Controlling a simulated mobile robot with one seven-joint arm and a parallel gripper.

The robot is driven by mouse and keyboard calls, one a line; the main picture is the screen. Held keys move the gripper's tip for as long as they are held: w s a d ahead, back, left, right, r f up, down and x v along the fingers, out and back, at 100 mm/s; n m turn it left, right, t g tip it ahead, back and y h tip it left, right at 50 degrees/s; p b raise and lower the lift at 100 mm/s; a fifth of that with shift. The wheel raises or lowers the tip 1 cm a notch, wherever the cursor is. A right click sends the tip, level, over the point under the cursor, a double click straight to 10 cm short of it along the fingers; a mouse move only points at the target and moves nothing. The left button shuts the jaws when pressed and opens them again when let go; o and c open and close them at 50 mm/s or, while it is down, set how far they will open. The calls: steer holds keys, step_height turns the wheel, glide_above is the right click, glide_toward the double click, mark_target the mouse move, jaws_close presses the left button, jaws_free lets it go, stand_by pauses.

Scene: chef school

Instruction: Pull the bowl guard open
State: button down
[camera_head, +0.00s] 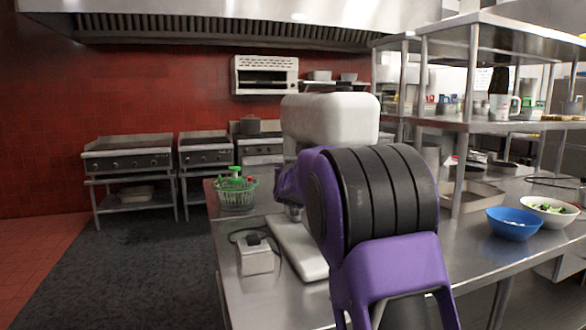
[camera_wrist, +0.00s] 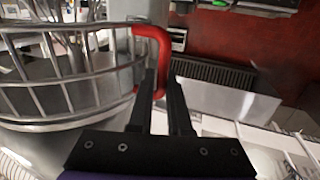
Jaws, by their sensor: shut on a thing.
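The wire bowl guard (camera_wrist: 62,85) fills the left of the wrist view as a curved cage of metal bars. Its red handle (camera_wrist: 163,45) is a bent loop at the right side of the cage. My gripper (camera_wrist: 161,82) is shut on this handle, whose lower end lies between the fingertips. In the head view the white stand mixer (camera_head: 330,118) stands on the steel counter. My purple arm covers much of the mixer, and the guard and my gripper are hidden there.
The steel counter (camera_head: 300,312) holds a green-topped basket (camera_head: 236,190), a kitchen scale (camera_head: 255,256), a blue bowl (camera_head: 512,223) and a white bowl with food (camera_head: 549,211). Steel shelves (camera_head: 480,125) rise at the right. Open floor (camera_head: 130,265) lies at the left.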

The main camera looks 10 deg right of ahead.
steer(key=shift+w+a+r, duration=0.1)
steer(key=shift+r, duration=0.5)
steer(key=c, duration=0.9)
jaws_free()
steer(key=shift+f+v, duration=0.15)
steer(key=shift+v, duration=2.75)
steer(key=shift+f+v, duration=0.15)
steer(key=shift+v, duration=2.75)
steer(key=shift+f+v, duration=0.15)
steer(key=shift+v, duration=2.8)
steer(key=shift+a, duration=0.15)
